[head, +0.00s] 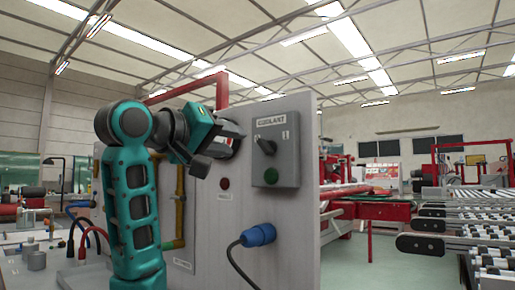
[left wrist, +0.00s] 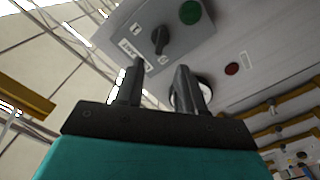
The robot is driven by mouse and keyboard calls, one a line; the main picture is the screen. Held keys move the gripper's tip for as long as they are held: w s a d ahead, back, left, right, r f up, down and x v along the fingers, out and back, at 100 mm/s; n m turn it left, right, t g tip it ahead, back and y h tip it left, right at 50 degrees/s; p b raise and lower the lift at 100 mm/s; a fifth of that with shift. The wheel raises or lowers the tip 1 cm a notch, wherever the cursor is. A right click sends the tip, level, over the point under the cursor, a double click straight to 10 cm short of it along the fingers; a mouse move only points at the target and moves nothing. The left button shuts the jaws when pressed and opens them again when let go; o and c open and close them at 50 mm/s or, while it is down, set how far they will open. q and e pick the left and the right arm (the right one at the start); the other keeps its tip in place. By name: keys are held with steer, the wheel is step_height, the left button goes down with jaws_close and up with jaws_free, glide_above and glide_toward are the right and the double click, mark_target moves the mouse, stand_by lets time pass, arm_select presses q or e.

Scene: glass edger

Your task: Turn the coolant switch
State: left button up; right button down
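The coolant switch is a dark rotary knob (head: 264,145) on a grey box labelled COOLANT (head: 290,135), above a green button (head: 271,176). In the left wrist view the knob (left wrist: 160,40) lies just beyond the fingertips, with the green button (left wrist: 190,12) beside it. My left gripper (head: 240,137) is left of the box in the head view. In the left wrist view its two fingers (left wrist: 160,72) stand apart with nothing between them. The knob is not between the fingers, and no contact shows. My right gripper is not in view.
The box is on a grey panel (head: 295,235). A red indicator (head: 225,183) sits left of the green button, and a blue plug with cable (head: 258,235) sticks out below. Yellow pipes (head: 180,205) run behind my left arm. Roller conveyors (head: 480,225) stand at right.

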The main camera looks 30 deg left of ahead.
mark_target(262, 146)
arm_select(q)
steer(key=w, duration=0.9)
steer(key=shift+w+d, duration=0.25)
steer(key=shift+d, duration=0.15)
steer(key=shift+c, duration=0.3)
jaws_close()
